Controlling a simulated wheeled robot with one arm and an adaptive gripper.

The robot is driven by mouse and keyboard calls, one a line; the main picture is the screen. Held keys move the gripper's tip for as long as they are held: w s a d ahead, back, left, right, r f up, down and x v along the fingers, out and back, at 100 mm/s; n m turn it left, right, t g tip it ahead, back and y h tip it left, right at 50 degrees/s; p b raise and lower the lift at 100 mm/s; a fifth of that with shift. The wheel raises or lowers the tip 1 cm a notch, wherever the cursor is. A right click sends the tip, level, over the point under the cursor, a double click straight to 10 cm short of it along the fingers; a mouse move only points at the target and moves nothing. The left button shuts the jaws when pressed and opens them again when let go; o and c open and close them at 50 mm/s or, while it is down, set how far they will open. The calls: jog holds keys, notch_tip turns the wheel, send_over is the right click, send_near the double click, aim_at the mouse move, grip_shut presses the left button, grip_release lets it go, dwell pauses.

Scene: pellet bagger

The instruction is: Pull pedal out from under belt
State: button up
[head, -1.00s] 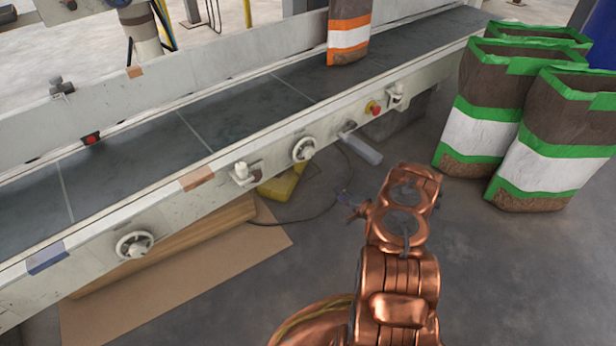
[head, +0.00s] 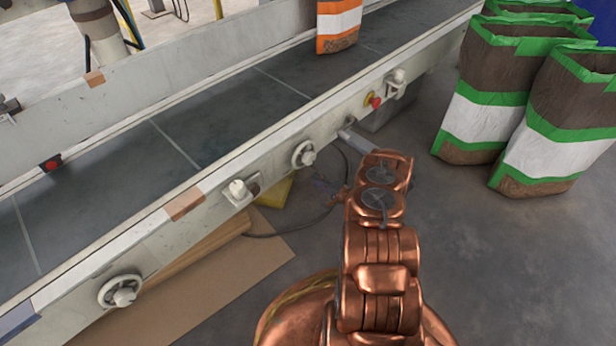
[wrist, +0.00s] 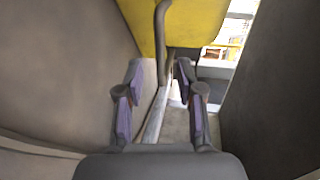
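The yellow pedal (head: 272,193) lies on the floor under the conveyor belt (head: 215,125); the belt's side frame hides most of it in the head view. In the wrist view the yellow body (wrist: 185,22) fills the top middle, with a dark cable (wrist: 162,35) running down from it. My gripper (wrist: 160,95) is open, its two fingers apart with the cable line between them and the yellow body beyond. I see no contact.
Flat cardboard (head: 235,265) lies on the floor under the belt's near side. Handwheels (head: 303,154) and a red stop button (head: 375,101) stick out from the frame. Green-banded bags (head: 485,100) stand at right. An orange-banded bag (head: 338,28) stands on the belt.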

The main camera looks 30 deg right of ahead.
aim_at(309, 176)
jog(key=b+x, duration=0.1)
jog(key=x, duration=0.3)
jog(key=shift+a+f, duration=0.1)
jog(key=shift+f, duration=0.05)
jog(key=shift+w+a+b, duration=0.15)
jog(key=shift+w+b, duration=0.3)
jog(key=shift+w, duration=0.2)
grip_shut()
